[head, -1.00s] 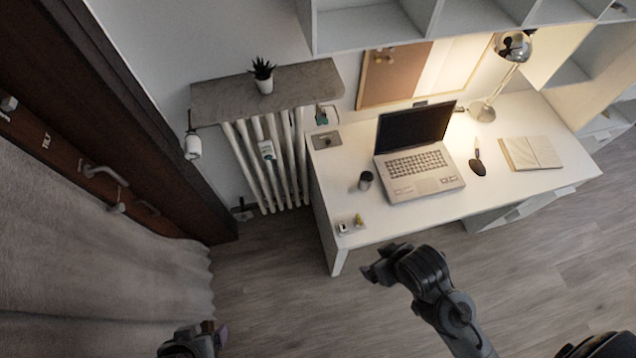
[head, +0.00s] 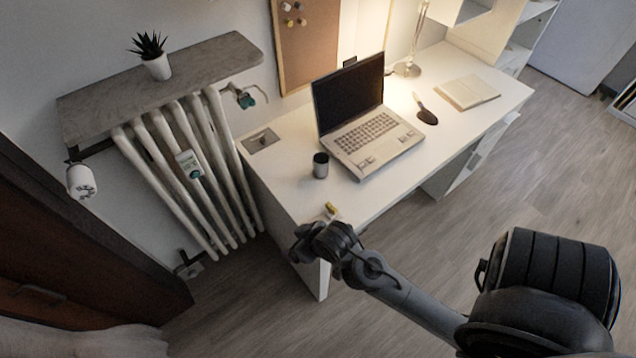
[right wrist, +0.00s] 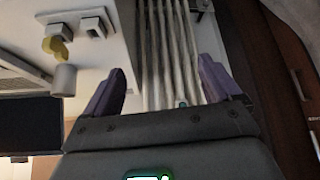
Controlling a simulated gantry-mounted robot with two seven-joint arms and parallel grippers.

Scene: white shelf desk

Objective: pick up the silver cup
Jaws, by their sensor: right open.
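The silver cup (head: 320,165) stands upright on the white desk (head: 285,185), just left of the laptop. It also shows at the left of the right wrist view (right wrist: 64,80). My right gripper (head: 303,243) is at the desk's near left corner, in front of the cup and apart from it. In the right wrist view the gripper's two fingers (right wrist: 162,88) are spread and nothing is between them; the radiator shows behind. The cup lies outside the fingers, to their left. My left gripper is not in view.
An open laptop (head: 372,128) stands right of the cup. A small yellow item (head: 331,208) lies near the desk's front corner, close to my right gripper. A radiator (head: 190,170) with a shelf (head: 200,72) stands left of the desk. The floor (head: 440,235) in front is open.

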